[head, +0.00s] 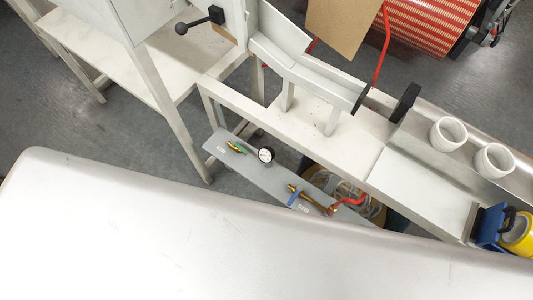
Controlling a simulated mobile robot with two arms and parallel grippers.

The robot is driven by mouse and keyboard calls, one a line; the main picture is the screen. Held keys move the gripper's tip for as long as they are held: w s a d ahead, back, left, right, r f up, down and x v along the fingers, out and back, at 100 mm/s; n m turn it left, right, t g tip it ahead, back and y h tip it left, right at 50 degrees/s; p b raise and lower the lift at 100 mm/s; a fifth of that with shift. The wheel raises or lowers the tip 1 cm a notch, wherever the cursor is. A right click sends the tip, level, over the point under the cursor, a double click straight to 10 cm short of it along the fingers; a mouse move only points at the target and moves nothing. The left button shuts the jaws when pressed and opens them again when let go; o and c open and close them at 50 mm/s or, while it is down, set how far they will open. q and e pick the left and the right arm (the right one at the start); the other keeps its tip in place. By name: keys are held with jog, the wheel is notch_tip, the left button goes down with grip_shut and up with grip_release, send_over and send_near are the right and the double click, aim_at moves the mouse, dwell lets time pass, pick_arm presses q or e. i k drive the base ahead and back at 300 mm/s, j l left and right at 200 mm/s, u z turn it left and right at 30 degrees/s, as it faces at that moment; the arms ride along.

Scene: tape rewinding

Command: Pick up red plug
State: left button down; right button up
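I cannot make out a red plug in the head view. Two white cups (448,134) stand side by side on the bench at the right; what is inside them does not show clearly. The red things I see are a thin red tube (382,48) at the top, a red hose (350,200) by the brass valve, and a large red patterned roll (415,25). Neither of my grippers is in view.
A white bench (300,118) with a metal chute (300,68) crosses the middle. Below it, a grey panel (262,176) holds a gauge (266,155) and valves. A blue clamp (488,226) and yellow cylinder (518,236) sit at right. Grey floor shows at left.

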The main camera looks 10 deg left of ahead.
aim_at(331, 211)
jog(key=k+l+z, duration=0.25)
jog(key=k+l, duration=0.15)
jog(key=z, duration=0.5)
jog(key=j, duration=0.45)
jog(key=k+j, duration=0.15)
jog(key=j, duration=0.75)
jog(key=i+l, duration=0.2)
jog(key=l, duration=0.15)
jog(key=i+l, duration=0.15)
jog(key=l, duration=0.25)
